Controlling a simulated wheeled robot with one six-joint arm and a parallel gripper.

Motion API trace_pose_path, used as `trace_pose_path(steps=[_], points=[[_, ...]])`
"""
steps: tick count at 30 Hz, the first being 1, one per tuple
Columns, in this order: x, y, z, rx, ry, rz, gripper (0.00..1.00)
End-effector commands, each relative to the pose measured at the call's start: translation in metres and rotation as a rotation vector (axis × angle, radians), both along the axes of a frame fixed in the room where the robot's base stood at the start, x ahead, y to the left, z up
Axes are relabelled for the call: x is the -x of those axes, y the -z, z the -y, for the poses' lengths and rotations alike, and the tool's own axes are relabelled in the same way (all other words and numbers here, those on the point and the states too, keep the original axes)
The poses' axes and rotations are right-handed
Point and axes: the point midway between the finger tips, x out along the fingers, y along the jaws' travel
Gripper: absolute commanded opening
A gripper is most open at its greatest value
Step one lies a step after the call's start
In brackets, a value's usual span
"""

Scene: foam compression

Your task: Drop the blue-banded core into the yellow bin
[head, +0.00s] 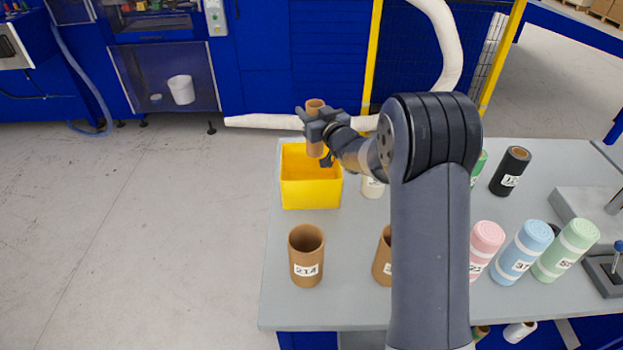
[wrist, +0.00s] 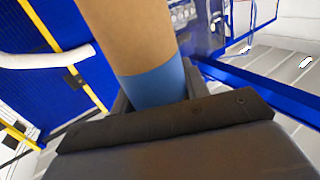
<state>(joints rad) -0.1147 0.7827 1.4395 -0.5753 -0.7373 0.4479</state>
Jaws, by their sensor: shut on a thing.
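The blue-banded core is a brown cardboard tube (head: 315,106) held upright in my gripper (head: 316,130). In the wrist view the tube (wrist: 130,38) shows a blue band (wrist: 156,86) at the jaws. My gripper is shut on it. The yellow bin (head: 311,195) stands on the table's far left corner. In the head view the core and gripper appear over the bin's back part; the tube's lower end shows against the bin's inside. The exact height above the bin is hard to tell. No band shows on the tube in the head view.
On the grey table (head: 340,260) stand a brown core marked 214 (head: 306,262), another brown core (head: 382,262) partly behind my arm, a black roll (head: 510,172), and pink (head: 486,240), blue (head: 527,246) and green (head: 566,250) rolls. A white roll (head: 372,187) is right of the bin.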

Motion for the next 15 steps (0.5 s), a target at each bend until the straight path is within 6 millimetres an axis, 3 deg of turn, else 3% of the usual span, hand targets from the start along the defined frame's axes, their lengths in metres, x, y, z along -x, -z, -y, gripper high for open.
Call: trace_pose_path(steps=[1, 6, 15], points=[[0.000, 0.011, 0.000, 0.000, 0.000, -0.002, 0.21], [0.000, 0.029, 0.000, 0.001, -0.001, 0.000, 0.21], [0.000, 0.034, 0.000, 0.000, 0.000, 0.001, 0.21]])
